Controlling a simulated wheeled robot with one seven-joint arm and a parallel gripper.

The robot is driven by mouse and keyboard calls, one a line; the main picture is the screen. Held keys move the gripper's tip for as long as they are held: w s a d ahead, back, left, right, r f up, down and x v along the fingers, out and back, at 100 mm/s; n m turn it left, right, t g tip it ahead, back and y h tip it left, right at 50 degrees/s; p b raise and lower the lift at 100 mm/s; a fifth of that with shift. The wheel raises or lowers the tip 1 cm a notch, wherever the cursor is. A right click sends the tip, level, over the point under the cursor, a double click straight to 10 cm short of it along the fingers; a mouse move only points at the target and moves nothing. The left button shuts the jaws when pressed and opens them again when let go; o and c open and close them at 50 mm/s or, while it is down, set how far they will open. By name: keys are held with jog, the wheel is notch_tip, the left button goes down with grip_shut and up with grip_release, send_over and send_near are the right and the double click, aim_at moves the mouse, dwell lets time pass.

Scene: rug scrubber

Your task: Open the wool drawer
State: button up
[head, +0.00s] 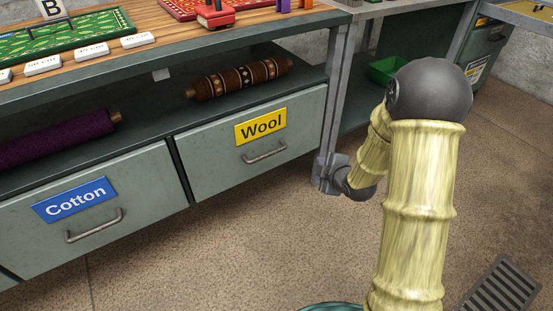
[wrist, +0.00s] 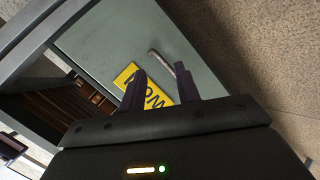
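The wool drawer (head: 210,165) is a grey-green front under the bench. It looks shut, with a yellow "Wool" label (head: 261,126) and a grey bar handle (head: 265,152). In the wrist view, my gripper (wrist: 160,85) points toward the drawer front (wrist: 115,40). Its two dark fingers are apart with nothing held between them. The label (wrist: 124,76) is partly hidden behind the left finger. The handle (wrist: 162,62) shows beyond the fingertips, and I cannot tell the exact gap. In the head view, my wrist is beside the bench's right leg, and the fingers cannot be made out.
The cotton drawer (head: 120,223) with a blue label is to the left and looks shut. The bench leg (head: 335,95) stands right of the wool drawer. Rolled rugs (head: 240,80) lie on the shelf above. The brown floor (head: 240,240) before the drawers is clear.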

aim_at(277, 151)
jog(key=w+a+f+n+t+y+b, duration=0.2)
jog(key=w+a+f+n+y, duration=0.1)
jog(key=a+f+n+y, duration=0.1)
jog(key=f+n+y, duration=0.1)
jog(key=f+n, duration=0.1)
jog(key=n, duration=0.1)
jog(key=shift+b, duration=0.4)
jog(key=shift+a, duration=0.1)
jog(key=b+x, duration=0.3)
jog(key=x, duration=0.5)
jog(key=b+x, duration=0.3)
jog(key=x, duration=0.6)
jog(key=shift+w+r+b, duration=0.2)
jog(key=shift+b, duration=0.2)
grip_shut()
